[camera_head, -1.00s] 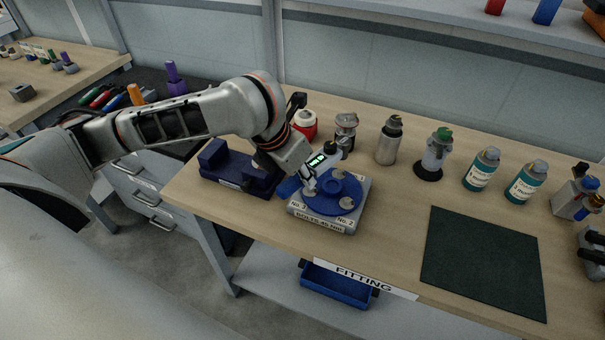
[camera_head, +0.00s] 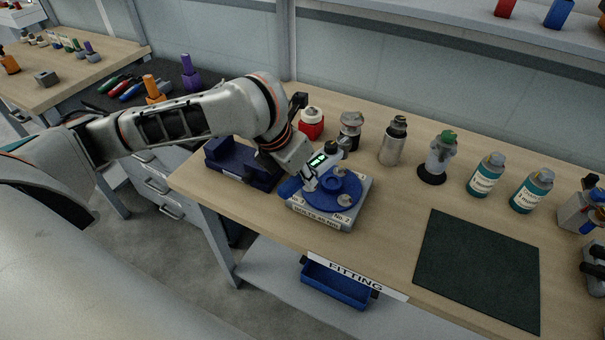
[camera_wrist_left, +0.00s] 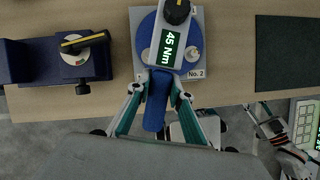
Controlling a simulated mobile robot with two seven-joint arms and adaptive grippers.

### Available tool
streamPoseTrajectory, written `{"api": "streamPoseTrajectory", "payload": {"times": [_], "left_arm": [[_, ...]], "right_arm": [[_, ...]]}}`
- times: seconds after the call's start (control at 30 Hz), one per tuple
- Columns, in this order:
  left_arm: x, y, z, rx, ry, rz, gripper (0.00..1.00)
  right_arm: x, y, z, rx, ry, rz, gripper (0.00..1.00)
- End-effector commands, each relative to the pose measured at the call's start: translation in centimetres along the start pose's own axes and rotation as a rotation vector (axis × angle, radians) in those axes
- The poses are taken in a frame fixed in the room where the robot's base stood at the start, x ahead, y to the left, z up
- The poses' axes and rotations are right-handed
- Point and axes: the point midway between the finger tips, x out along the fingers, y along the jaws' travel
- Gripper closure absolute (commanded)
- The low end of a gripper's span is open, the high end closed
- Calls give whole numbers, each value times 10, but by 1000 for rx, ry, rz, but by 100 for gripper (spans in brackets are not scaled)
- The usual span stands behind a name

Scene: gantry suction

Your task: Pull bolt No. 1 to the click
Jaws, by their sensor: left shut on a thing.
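The torque wrench has a blue grip (camera_wrist_left: 156,100), a white body (camera_head: 318,162) with a lit display reading 45 Nm in the left wrist view, and a black round head (camera_wrist_left: 176,12). My left gripper (camera_wrist_left: 158,82) is shut on the blue grip. The wrench lies over the bolt fixture, a grey block (camera_head: 322,219) with a blue round flange (camera_head: 347,203) and plates for numbered bolts. The No. 2 plate (camera_wrist_left: 197,74) is readable. The bolt under the wrench head is hidden. My right gripper (camera_wrist_left: 271,126) appears partly at lower right in the wrist view; its jaws are unclear.
A dark blue block (camera_head: 240,165) with a dial stands left of the fixture. Behind stand a red-and-white jar (camera_head: 311,124) and several bottles. A dark mat (camera_head: 480,270) lies bare at right. A blue bin (camera_head: 335,285) sits on the shelf below the bench's front edge.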

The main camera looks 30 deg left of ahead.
Motion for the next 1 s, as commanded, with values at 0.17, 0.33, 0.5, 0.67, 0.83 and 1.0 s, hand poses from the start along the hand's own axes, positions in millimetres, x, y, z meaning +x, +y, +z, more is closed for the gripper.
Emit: {"api": "streamPoseTrajectory", "payload": {"times": [0.17,0.33,0.5,0.67,0.83,1.0], "left_arm": [[9,0,-4,0,-3,1,100],[22,0,-10,0,-3,0,100],[30,0,-13,-1,-2,0,100],[35,0,-15,0,-3,1,100],[36,0,-16,1,-4,0,100],[36,0,-15,0,-4,1,100]], "right_arm": [[3,-2,3,1,3,-2,63],[6,-6,0,-5,20,-12,63],[4,-4,-14,-17,45,-16,63],[4,-3,-15,-17,45,-13,63],[5,-3,-11,-14,38,-11,63],[5,-3,-10,-13,35,-11,63]]}}
